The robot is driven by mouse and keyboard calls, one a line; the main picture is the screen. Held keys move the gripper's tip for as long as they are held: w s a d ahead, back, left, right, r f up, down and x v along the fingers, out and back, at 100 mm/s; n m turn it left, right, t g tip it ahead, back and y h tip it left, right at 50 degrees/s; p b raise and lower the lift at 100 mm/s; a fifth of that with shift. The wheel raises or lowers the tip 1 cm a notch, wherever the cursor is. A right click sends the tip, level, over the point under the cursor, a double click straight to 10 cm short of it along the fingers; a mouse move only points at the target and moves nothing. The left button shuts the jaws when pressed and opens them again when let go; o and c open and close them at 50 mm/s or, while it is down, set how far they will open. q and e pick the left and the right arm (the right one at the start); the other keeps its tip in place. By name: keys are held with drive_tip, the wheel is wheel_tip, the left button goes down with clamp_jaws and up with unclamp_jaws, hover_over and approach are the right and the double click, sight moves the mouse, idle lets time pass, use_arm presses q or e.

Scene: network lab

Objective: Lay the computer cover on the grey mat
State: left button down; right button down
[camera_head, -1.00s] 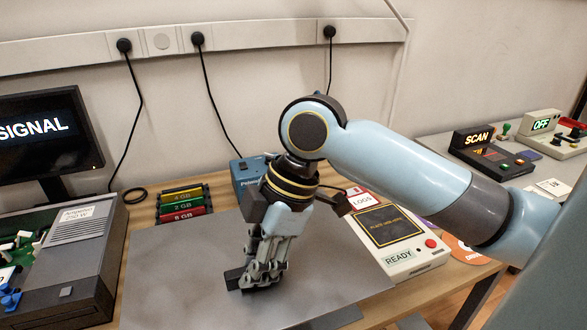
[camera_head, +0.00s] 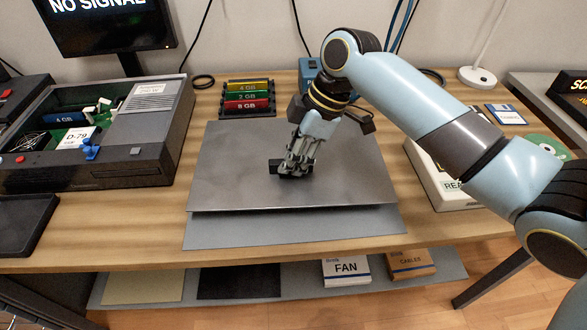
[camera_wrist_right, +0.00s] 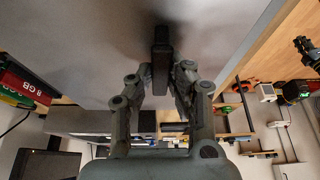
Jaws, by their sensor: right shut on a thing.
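The computer cover (camera_head: 235,165) is a flat dark grey plate with a small black handle (camera_head: 276,170) near its middle. My right gripper (camera_head: 292,172) is shut on the handle, which also shows between its fingers in the right wrist view (camera_wrist_right: 161,60). The cover is level over the grey mat (camera_head: 300,229). The mat shows as a lighter strip along the cover's front edge; the rest is hidden beneath. I cannot tell whether the cover touches the mat or hangs just above it.
The open computer case (camera_head: 130,182) stands left of the cover. A memory rack (camera_head: 247,98) is behind it, a blue box (camera_head: 312,78) at the back. A white tester (camera_head: 447,190) stands to the right, partly behind my arm. Boxes (camera_head: 345,272) lie on the lower shelf.

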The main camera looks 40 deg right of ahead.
wheel_tip(320, 180, down, 3)
drive_tip(key=shift+f, duration=0.1)
drive_tip(key=c, duration=1.3)
unclamp_jaws()
drive_tip(key=shift+o, duration=0.2)
drive_tip(key=v, duration=1.2)
drive_tip(key=shift+p, duration=0.45)
